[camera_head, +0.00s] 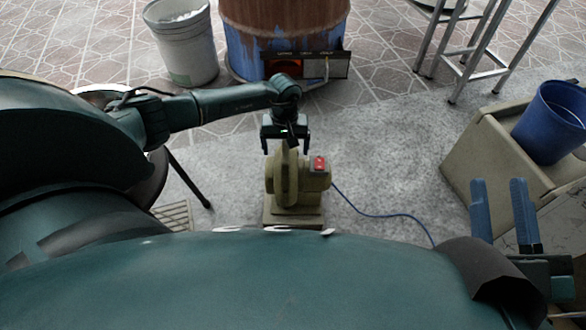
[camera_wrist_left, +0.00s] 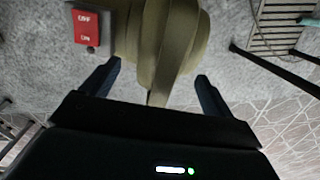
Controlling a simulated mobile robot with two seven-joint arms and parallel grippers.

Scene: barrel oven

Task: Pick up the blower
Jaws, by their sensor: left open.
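The blower (camera_head: 290,195) is an olive-tan machine with a rounded housing and a red switch (camera_head: 319,163), standing upright on the grey floor in the head view. My left gripper (camera_head: 286,150) is open just above and behind its top. In the left wrist view, the blower's curved tan housing (camera_wrist_left: 165,40) lies between the open fingers of my left gripper (camera_wrist_left: 158,70), with gaps on both sides. The red switch plate (camera_wrist_left: 87,27) shows beside one finger. My right gripper (camera_head: 503,185) is at the lower right, its two blue fingers apart and empty.
A blue cord (camera_head: 385,215) runs right from the blower. A barrel oven (camera_head: 285,25) and white bucket (camera_head: 188,45) stand behind. A beige crate (camera_head: 490,150) with a blue bucket (camera_head: 550,120) is at right, and metal stool legs (camera_head: 480,50) at upper right. Floor right of the blower is mostly clear.

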